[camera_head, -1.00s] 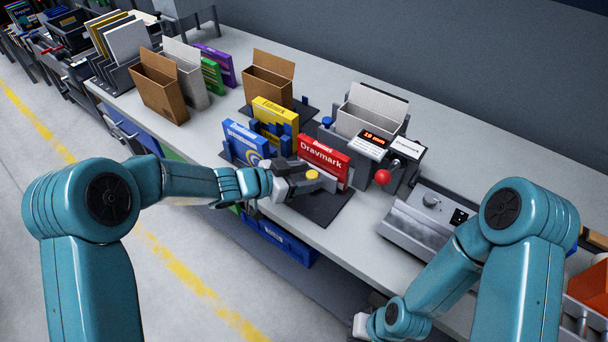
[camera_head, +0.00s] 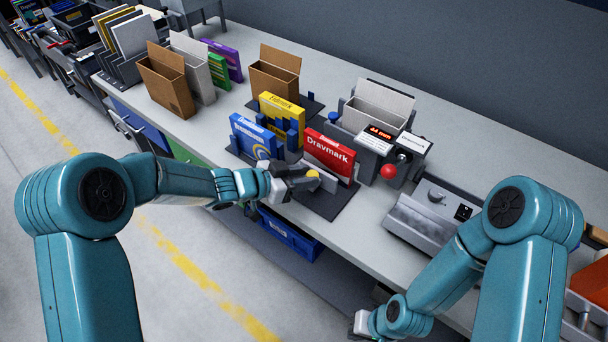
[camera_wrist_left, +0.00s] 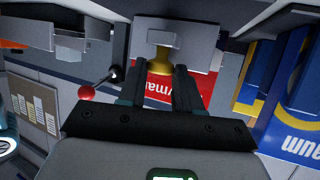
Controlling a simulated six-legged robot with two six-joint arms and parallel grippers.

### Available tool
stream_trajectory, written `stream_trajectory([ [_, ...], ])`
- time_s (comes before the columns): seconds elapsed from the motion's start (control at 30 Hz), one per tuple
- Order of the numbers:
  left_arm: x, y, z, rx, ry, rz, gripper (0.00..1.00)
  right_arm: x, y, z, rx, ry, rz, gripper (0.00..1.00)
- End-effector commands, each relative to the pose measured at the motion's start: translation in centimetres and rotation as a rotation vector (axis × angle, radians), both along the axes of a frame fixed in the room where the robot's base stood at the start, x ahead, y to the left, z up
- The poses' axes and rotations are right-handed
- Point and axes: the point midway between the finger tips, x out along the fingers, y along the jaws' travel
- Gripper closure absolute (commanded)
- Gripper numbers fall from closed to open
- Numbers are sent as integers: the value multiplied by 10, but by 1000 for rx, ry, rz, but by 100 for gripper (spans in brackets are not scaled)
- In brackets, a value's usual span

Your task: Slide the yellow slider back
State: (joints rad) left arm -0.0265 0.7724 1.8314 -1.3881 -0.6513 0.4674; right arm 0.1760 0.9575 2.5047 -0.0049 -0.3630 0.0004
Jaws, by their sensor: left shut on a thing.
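The yellow slider (camera_head: 313,174) shows as a small yellow knob at the front of the dark fixture plate on the bench, just in front of the red Dravmark box (camera_head: 330,155). My left gripper (camera_head: 305,178) is shut on the slider. In the left wrist view the yellow slider (camera_wrist_left: 161,62) sits between the two dark fingertips, with a grey plate behind it. The small display (camera_head: 380,132) beside the fixture reads about 44 mm. My right gripper (camera_head: 361,322) is low in the head view, away from the fixture, its fingers mostly hidden.
A blue box (camera_head: 250,137) and a yellow box (camera_head: 282,115) stand in holders beside the red one. A red ball-topped lever (camera_head: 388,171) is close on the right. An open white carton (camera_head: 376,110) stands behind.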

Motion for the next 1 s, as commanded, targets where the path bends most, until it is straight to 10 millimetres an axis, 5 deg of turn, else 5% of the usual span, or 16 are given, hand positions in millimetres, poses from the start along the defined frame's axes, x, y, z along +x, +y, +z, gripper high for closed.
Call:
stream_trajectory([
  [0.1,-1,0,-2,2,4,-2,43,0,0,0,0,0,0,100],
  [0.47,-3,5,1,1,4,-1,43,0,0,0,0,0,0,100],
  [1.0,-66,106,51,3,1,1,43,0,0,3,0,0,0,100],
])
